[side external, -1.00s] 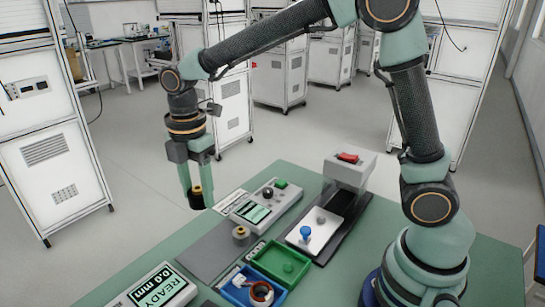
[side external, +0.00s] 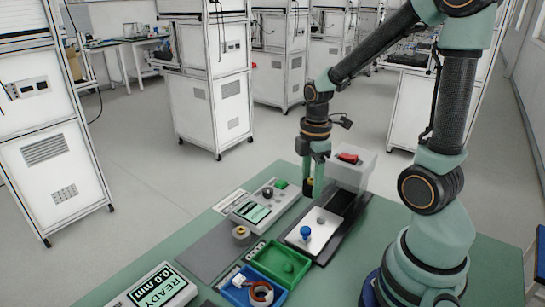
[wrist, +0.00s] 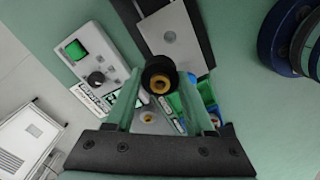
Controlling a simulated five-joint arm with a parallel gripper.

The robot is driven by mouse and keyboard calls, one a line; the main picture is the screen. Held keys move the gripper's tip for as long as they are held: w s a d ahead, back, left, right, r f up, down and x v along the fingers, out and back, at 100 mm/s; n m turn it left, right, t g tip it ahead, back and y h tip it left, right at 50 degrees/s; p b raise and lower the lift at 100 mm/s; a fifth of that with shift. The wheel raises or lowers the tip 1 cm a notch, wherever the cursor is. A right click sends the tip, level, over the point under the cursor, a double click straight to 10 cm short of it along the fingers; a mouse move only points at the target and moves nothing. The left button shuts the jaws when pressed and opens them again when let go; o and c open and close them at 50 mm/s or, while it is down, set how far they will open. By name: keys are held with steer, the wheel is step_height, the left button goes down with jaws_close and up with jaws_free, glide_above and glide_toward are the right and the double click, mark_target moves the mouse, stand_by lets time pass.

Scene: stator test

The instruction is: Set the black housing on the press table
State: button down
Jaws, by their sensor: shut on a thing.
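The black housing (wrist: 160,66), a short dark ring with a gold centre, sits between the fingertips of my gripper (wrist: 160,85) in the wrist view. My gripper (side external: 313,183) is shut on it and holds it in the air; in the side view the housing (side external: 310,182) is small and partly covered by the fingers. The press (side external: 350,168) is a grey block with a red top part, just right of and behind my gripper.
A tester (side external: 265,203) with a screen and knob stands left of the rail. A green tray (side external: 268,278) and a blue tray (side external: 232,293) with parts lie in front. A gold-centred part (side external: 241,234) stands on a grey mat (side external: 208,250). A display (side external: 155,290) reads 0.0 mm READY.

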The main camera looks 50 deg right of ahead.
steer(key=s+d, duration=0.1)
steer(key=s+f+m, duration=0.1)
steer(key=s, duration=0.1)
steer(key=shift+d+f, duration=0.2)
steer(key=shift+d, duration=0.15)
glide_above(321, 217)
steer(key=shift+f, duration=2.35)
steer(key=shift+f, duration=0.3)
steer(key=shift+f, duration=0.3)
steer(key=shift+f, duration=0.75)
steer(key=shift+c, duration=0.9)
jaws_free()
